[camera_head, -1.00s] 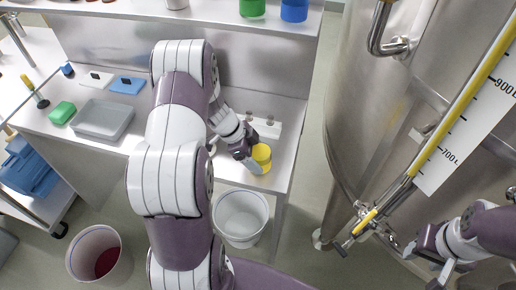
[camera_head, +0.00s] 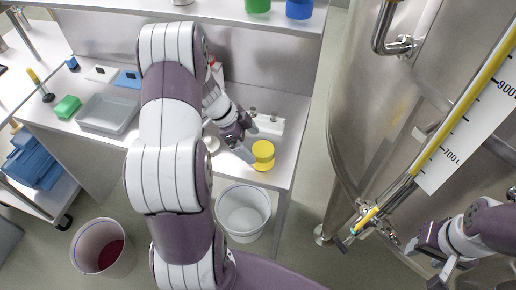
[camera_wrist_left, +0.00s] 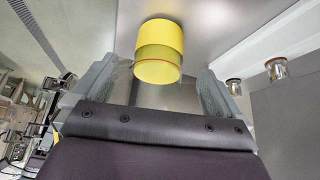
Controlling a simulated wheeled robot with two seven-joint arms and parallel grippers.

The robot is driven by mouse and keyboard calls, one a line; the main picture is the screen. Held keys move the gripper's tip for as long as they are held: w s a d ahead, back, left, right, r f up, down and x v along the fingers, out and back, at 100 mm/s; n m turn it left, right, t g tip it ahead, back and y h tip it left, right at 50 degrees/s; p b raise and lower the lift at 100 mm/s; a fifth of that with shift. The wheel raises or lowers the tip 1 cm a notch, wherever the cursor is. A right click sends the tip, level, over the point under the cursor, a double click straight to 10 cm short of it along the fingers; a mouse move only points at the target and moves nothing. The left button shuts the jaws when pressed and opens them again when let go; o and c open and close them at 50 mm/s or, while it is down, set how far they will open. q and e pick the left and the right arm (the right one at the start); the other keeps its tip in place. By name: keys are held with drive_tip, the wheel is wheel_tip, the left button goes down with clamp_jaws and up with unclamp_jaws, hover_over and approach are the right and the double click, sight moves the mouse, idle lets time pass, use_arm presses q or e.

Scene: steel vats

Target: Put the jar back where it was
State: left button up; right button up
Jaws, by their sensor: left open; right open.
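A yellow jar (camera_head: 263,155) stands upright on the steel bench near its right front corner. It also shows in the left wrist view (camera_wrist_left: 159,48), ahead of the fingers and centred between them. My left gripper (camera_head: 246,146) is open and empty, just left of the jar, with a small gap to it. Its two fingers show apart in the left wrist view (camera_wrist_left: 157,88). My right gripper (camera_head: 442,265) is open and empty at the lower right, in front of the large steel vat.
A white holder (camera_head: 268,126) with small vials stands behind the jar. A grey tray (camera_head: 107,114) and a green block (camera_head: 67,107) lie further left. A white bucket (camera_head: 242,212) stands below the bench front. The steel vat (camera_head: 375,120) fills the right side.

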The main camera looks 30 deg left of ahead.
use_arm(q)
drive_tip(key=v, duration=0.6)
drive_tip(key=w+d+r+n+t+y, duration=0.35)
drive_tip(key=w+d+r+t, duration=0.2)
drive_tip(key=w, duration=0.35)
drive_tip(key=s+d+f+n+g+y, duration=0.1)
drive_tip(key=s+d+n+g, duration=0.2)
drive_tip(key=s, duration=0.7)
drive_tip(key=s+d+f+n+g+y, duration=0.1)
drive_tip(key=s+d+n+g, duration=0.3)
drive_tip(key=s, duration=0.6)
drive_tip(key=shift+d+n, duration=0.9)
drive_tip(key=shift+n, duration=0.25)
drive_tip(key=shift+f, duration=0.1)
